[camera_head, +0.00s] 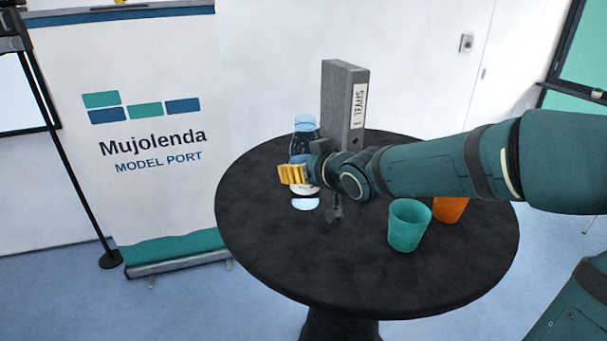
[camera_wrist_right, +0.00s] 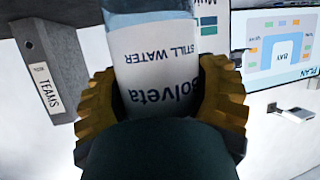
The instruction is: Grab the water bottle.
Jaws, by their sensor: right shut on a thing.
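The water bottle (camera_head: 303,130) is clear blue with a white label, upright at the left back of the black round table (camera_head: 300,268). My right gripper (camera_head: 293,174) reaches it from the right, its yellow fingers across the bottle's lower middle and hiding part of it. In the right wrist view, the bottle (camera_wrist_right: 155,58) with its "Solveta still water" label lies between the two ridged yellow fingers (camera_wrist_right: 160,100), which are closed on its sides. A small pale disc (camera_head: 305,203) shows just below the bottle; I cannot tell whether they touch. My left gripper is out of view.
A grey binder (camera_head: 340,95) labelled "TEAMS" stands behind my right wrist. A teal cup (camera_head: 408,226) and an orange cup (camera_head: 449,209) stand under my right forearm. The table's front and left are clear. A banner (camera_head: 150,130) stands left of the table.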

